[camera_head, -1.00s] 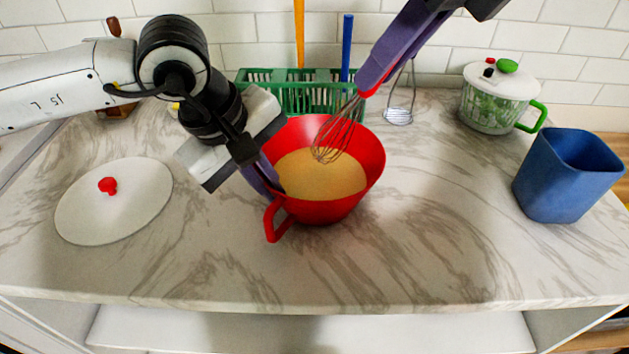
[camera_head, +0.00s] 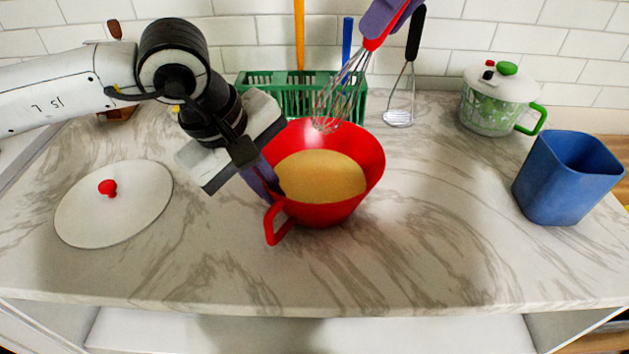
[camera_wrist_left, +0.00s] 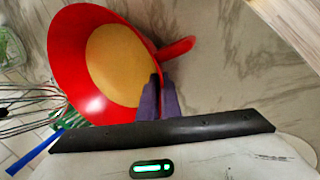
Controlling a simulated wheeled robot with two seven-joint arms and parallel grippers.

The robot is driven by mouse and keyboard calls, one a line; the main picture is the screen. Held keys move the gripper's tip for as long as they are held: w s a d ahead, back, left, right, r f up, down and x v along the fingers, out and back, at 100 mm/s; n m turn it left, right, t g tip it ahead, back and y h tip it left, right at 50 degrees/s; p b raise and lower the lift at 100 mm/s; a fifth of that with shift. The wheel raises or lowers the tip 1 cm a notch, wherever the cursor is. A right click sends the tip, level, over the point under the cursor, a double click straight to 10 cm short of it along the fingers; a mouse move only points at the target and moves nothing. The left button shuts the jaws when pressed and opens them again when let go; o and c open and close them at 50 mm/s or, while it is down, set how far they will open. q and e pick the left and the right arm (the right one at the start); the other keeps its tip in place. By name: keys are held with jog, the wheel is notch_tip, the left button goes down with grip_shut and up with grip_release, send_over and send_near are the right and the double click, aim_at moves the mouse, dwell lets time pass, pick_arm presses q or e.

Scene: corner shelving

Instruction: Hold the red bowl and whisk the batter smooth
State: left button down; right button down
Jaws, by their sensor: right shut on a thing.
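The red bowl (camera_head: 330,213) stands upright on the marble counter, its handle toward the front left. Pale tan batter (camera_head: 320,175) in it looks even. My left gripper (camera_head: 270,183) is shut on the bowl's rim near the handle; in the left wrist view its purple fingers (camera_wrist_left: 158,92) straddle the wall of the bowl (camera_wrist_left: 85,85). My right gripper (camera_head: 385,18) is at the top edge, shut on the whisk (camera_head: 342,90) by its red handle. The whisk's wires hang tilted over the bowl's back rim, above the batter and apart from it. They also show in the left wrist view (camera_wrist_left: 30,108).
A green basket (camera_head: 255,80) with orange and blue handles stands behind the bowl. A black-handled masher (camera_head: 412,40) is right of it. A lidded pot (camera_head: 492,110) and blue container (camera_head: 560,185) stand right; a white lid (camera_head: 115,215) lies left. The front counter is clear.

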pick_arm(q)
jog(key=c, duration=1.9)
grip_release()
jog(key=shift+r, duration=0.1)
jog(key=v, duration=1.1)
jog(key=shift+r, duration=0.4)
